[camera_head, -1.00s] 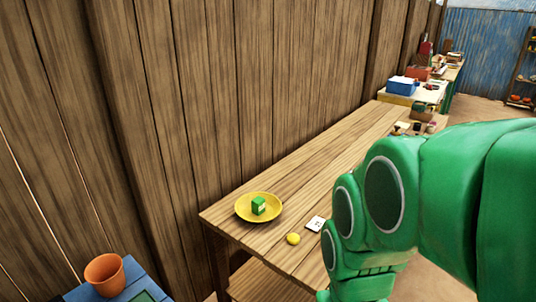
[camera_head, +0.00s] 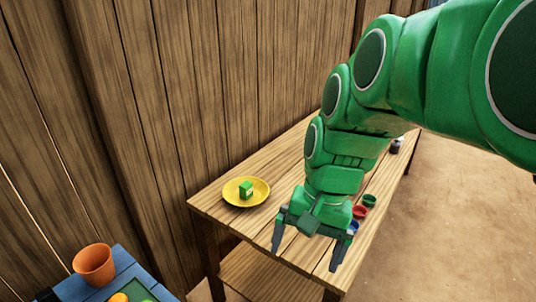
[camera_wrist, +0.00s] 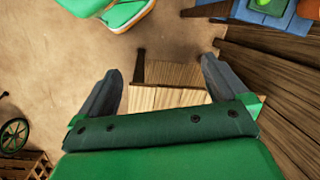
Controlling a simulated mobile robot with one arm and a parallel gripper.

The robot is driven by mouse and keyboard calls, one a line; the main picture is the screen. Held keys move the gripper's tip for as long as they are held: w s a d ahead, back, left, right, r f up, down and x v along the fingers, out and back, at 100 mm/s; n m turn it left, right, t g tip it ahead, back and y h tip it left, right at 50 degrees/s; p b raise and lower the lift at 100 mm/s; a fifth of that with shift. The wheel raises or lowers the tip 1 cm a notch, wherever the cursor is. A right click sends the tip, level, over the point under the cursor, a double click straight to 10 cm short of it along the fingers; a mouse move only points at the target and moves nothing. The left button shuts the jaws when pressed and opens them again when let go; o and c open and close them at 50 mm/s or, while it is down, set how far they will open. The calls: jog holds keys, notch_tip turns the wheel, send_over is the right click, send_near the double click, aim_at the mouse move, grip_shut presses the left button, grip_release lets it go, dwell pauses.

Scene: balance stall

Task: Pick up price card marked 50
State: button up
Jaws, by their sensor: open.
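My gripper (camera_head: 305,258) is open, its two fingers pointing down over the near end of the wooden table (camera_head: 232,212). In the wrist view my gripper (camera_wrist: 161,68) has nothing between its fingers, and the table's edge (camera_wrist: 172,74) shows beyond them. No price card can be made out in either current view. The white card seen earlier on the table is now hidden, with my arm and gripper covering that area. No number can be read.
Small red (camera_head: 360,212), green (camera_head: 369,200) and blue (camera_head: 352,227) cups stand right of my gripper. An orange pot (camera_head: 94,265) stands on a blue table (camera_head: 128,272). A plank wall runs behind.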

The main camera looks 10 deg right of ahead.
jog(key=w+d+m+t+y, duration=0.1)
jog(key=w+d+m+y, duration=0.3)
jog(key=w, duration=0.6)
jog(key=w+d+m+t, duration=0.1)
jog(key=w+m+t, duration=0.1)
jog(key=w+m, duration=0.55)
jog(key=w+d+f+m+t, duration=0.1)
jog(key=w+d+m+t, duration=0.3)
jog(key=w+d+m, duration=0.8)
jog(key=w+d+f, duration=0.1)
jog(key=f, duration=0.7)
jog(key=w+d+f+n, duration=0.1)
jog(key=f, duration=0.7)
jog(key=w+d+f+n, duration=0.1)
jog(key=f, duration=0.8)
jog(key=shift+w+d+f+n+y, duration=0.1)
jog(key=shift+w+d+n+y, duration=0.1)
jog(key=shift+d+n+y, duration=0.1)
jog(key=shift+x, duration=3.85)
jog(key=shift+d+f, duration=0.1)
jog(key=c, duration=1)
jog(key=shift+c, duration=0.2)
